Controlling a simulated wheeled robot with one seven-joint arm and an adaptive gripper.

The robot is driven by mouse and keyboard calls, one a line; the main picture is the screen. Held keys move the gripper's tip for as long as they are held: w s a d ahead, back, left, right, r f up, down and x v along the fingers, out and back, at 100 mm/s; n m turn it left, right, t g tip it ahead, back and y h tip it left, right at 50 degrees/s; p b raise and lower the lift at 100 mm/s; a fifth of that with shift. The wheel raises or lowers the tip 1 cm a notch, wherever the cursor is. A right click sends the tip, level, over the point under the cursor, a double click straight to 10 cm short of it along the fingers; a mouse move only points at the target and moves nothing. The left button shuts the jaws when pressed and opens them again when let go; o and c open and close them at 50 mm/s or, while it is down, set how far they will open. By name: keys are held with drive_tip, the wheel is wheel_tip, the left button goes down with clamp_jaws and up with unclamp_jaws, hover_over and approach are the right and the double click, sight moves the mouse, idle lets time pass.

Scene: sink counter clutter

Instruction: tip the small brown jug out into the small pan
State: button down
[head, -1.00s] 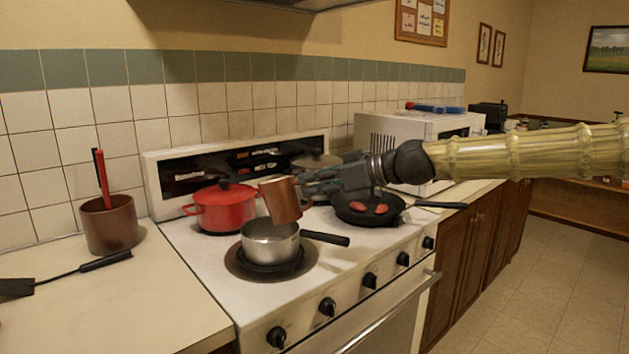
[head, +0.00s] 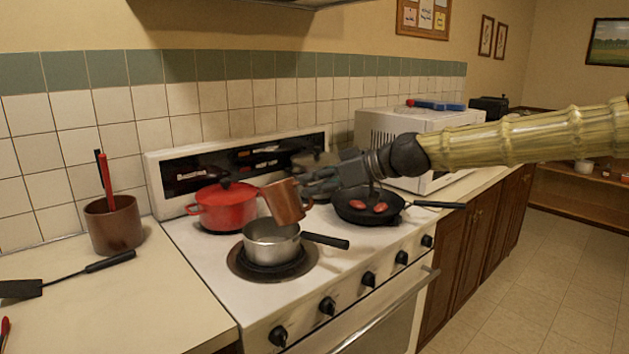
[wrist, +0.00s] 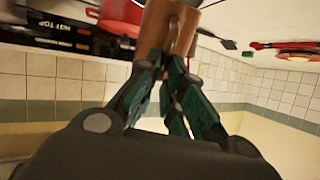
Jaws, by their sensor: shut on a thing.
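The small brown jug (head: 284,201) is in my gripper (head: 305,187), tilted, just above the small pan. My gripper comes from the right and is shut on the jug. In the wrist view the jug (wrist: 165,35) sits between the two fingers (wrist: 170,75). The small pan (head: 271,243) is a silver saucepan with a black handle pointing right. It stands on the front left burner, under the jug's lower end. The inside of the jug is hidden, and I cannot see anything flowing from it.
A red lidded pot (head: 225,206) stands close behind the small pan. A black frying pan (head: 367,206) with reddish pieces in it is to the right, below my arm. A brown utensil crock (head: 113,226) and a black spatula (head: 70,274) are on the left counter.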

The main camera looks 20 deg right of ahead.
drive_tip(key=shift+w+a+r+g+h+p, duration=0.15)
drive_tip(key=shift+r+g+h+p, duration=0.3)
drive_tip(key=shift+p, duration=1.45)
drive_tip(key=shift+w+a+r+g+h+p, duration=0.2)
drive_tip(key=shift+r+g+p, duration=0.3)
drive_tip(key=shift+p, duration=1.35)
drive_tip(key=shift+w+r+m+g+h+p, duration=0.4)
drive_tip(key=shift+g+p, duration=0.25)
drive_tip(key=shift+p, duration=1.55)
drive_tip(key=shift+w+a+r+g+h+p, duration=0.3)
drive_tip(key=shift+w+g+h+p, duration=0.35)
drive_tip(key=shift+p, duration=1.85)
drive_tip(key=shift+w+a+g+p, duration=0.3)
drive_tip(key=shift+g+p, duration=0.45)
drive_tip(key=shift+p, duration=0.95)
drive_tip(key=shift+w+a+m+g+h+p, duration=0.35)
drive_tip(key=shift+w+g+h+p, duration=0.3)
drive_tip(key=shift+p, duration=1.55)
drive_tip(key=shift+w+a+f+g+h+p, duration=0.25)
drive_tip(key=shift+w+g+p, duration=0.25)
drive_tip(key=shift+p, duration=0.85)
drive_tip(key=shift+w+a+f+g+h+p, duration=0.15)
drive_tip(key=shift+w+a+g+h+p, duration=0.25)
drive_tip(key=shift+p, duration=0.9)
